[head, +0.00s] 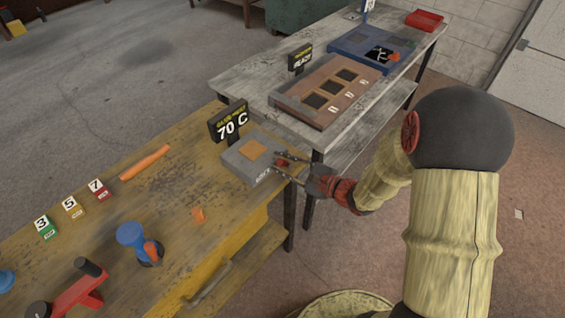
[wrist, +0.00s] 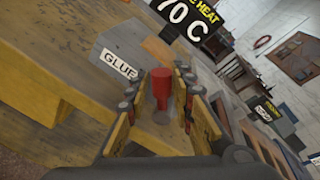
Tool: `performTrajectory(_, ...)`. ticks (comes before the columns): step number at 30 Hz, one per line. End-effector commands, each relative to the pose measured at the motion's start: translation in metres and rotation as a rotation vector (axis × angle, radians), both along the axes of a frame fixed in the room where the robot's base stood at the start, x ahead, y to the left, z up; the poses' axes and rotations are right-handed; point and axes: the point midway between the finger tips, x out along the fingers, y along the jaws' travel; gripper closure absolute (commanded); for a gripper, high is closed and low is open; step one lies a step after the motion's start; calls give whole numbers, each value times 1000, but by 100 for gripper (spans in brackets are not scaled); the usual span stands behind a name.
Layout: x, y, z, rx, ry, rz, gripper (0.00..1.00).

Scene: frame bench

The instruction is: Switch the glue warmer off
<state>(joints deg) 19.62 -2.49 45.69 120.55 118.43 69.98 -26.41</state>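The glue warmer (head: 240,165) is a grey box with an orange pad on top, at the right end of the yellow bench. Its GLUE label (wrist: 118,64) shows in the wrist view. A sign (head: 229,124) behind it reads 70 C. A red knob (head: 281,162) is at the warmer's right side; it stands up as a red cylinder in the wrist view (wrist: 162,88). My gripper (head: 279,164) is open, with its fingers on either side of the knob. In the wrist view there seem to be gaps between fingers and knob; I cannot tell whether either touches.
A grey table (head: 262,85) behind carries a wooden panel (head: 325,112) and a blue panel.

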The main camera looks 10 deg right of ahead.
Motion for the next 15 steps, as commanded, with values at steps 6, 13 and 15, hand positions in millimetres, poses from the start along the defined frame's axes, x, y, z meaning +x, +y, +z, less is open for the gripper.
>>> performTrajectory(6,1,0,1,1,-1,0,65)
performTrajectory(13,0,-1,1,0,-2,-1,65)
performTrajectory(15,-1,-3,2,0,-2,-2,65)
